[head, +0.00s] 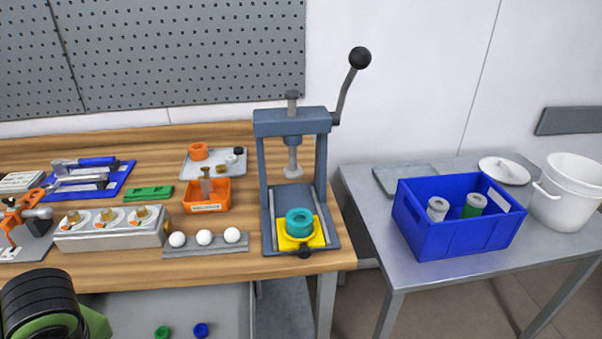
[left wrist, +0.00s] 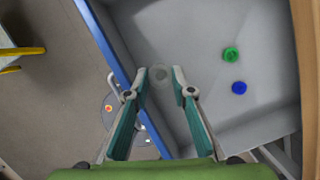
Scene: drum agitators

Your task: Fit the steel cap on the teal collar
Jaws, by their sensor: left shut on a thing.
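The teal collar (head: 299,222) sits on a yellow block (head: 317,240) at the base of the blue-grey press, below its ram. My left gripper (left wrist: 160,84) is shut on a small round grey thing, which looks like the steel cap (left wrist: 160,75); it is pale and faint between the fingertips. In the head view only my black and green left wrist shows at the lower left, well left of the collar and in front of the bench; its fingers are out of frame. My right gripper is in neither view.
The press (head: 291,125) has a raised lever. White balls on a grey rail (head: 207,249) and an orange bin (head: 206,196) stand left of it. A grey tray (left wrist: 200,45) below holds green and blue rings. A blue crate (head: 460,237) is on the right table.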

